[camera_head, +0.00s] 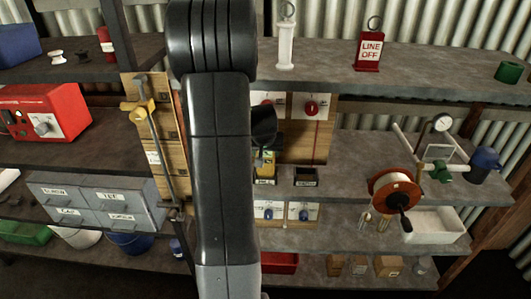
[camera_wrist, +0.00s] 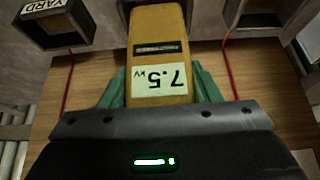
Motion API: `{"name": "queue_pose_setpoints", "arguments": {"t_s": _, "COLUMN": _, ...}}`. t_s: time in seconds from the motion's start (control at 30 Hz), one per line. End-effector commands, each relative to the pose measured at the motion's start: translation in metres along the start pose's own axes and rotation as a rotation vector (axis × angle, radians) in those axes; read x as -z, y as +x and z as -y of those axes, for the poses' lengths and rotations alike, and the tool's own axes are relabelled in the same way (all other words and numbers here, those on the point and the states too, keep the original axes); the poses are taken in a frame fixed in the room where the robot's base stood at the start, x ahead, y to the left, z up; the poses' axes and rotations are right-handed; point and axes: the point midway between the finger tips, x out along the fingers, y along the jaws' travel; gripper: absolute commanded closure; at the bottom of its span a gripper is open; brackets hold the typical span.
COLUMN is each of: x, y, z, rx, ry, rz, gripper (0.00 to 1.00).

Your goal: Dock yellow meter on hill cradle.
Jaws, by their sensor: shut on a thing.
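The yellow meter (camera_wrist: 157,28) fills the middle of the wrist view, with a pale "7.5 kV" label upside down in the picture. My gripper (camera_wrist: 157,88) is shut on it, a green finger on each side. The meter's far end runs to the top edge; I cannot tell whether it touches a cradle. A dark open cradle marked "YARD" (camera_wrist: 62,27) is at top left. Another dark holder (camera_wrist: 256,17) is at top right. No hill label is readable. In the head view, my arm hides much of the wooden panel (camera_head: 310,148).
Red leads (camera_wrist: 228,68) run beside the meter. Red knobs (camera_head: 311,107) and blue knobs (camera_head: 303,214) sit near a small dark cradle (camera_head: 306,178). An orange reel (camera_head: 396,195) and white tray (camera_head: 436,226) stand right. A yellow-headed tool (camera_head: 140,110) hangs left.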

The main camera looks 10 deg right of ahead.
Motion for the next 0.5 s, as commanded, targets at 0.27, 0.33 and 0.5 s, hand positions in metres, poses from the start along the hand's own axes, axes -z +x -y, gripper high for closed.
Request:
{"name": "queue_pose_setpoints", "arguments": {"t_s": 0.27, "x": -0.0045, "y": 0.0086, "z": 0.0001, "rx": 0.0, "ry": 0.0, "rz": -0.002, "gripper": 0.76}}
{"name": "queue_pose_setpoints", "arguments": {"t_s": 0.33, "x": -0.0046, "y": 0.0087, "z": 0.0001, "rx": 0.0, "ry": 0.0, "rz": -0.002, "gripper": 0.76}}
{"name": "queue_pose_setpoints", "arguments": {"t_s": 0.5, "x": -0.0065, "y": 0.0116, "z": 0.0001, "rx": 0.0, "ry": 0.0, "rz": -0.002, "gripper": 0.4}}
